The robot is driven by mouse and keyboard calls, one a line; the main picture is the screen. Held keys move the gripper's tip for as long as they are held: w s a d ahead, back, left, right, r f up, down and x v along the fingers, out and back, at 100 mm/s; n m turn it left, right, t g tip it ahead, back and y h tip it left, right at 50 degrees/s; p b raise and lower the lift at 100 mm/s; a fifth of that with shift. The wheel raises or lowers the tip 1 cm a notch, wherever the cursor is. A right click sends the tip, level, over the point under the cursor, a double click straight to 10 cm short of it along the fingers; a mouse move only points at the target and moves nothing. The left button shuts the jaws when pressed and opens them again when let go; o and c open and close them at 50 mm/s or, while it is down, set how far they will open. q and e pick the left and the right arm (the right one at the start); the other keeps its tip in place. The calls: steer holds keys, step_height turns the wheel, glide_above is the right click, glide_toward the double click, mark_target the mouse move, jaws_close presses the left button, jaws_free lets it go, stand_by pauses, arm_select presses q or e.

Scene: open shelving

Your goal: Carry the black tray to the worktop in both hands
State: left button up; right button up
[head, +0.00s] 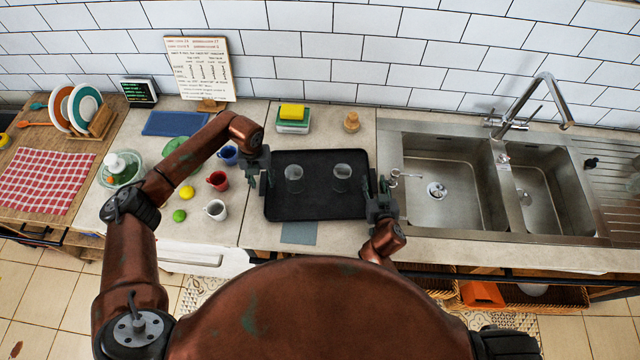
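The black tray (318,211) is level over the worktop (241,215), left of the sink. I cannot tell whether it rests on the surface or hangs just above it. Two clear glasses stand upright on it, a left glass (293,178) and a right glass (342,177). My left gripper (260,182) is at the tray's left edge. My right gripper (376,184) is at its right edge. The fingers are small and dark against the tray, so I cannot tell whether either one is closed on the rim.
Left of the tray stand a red mug (217,181), a white mug (216,210) and a blue mug (228,155). Behind it are a yellow sponge (291,111) and a wooden shaker (351,122). A steel sink (452,205) is at right. A grey-blue cloth (299,233) lies in front.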

arm_select(q)
jaws_close()
arm_select(e)
jaws_close()
stand_by(0.4)
arm_select(q)
steer(key=shift+r, duration=0.1)
arm_select(e)
steer(key=shift+r, duration=0.1)
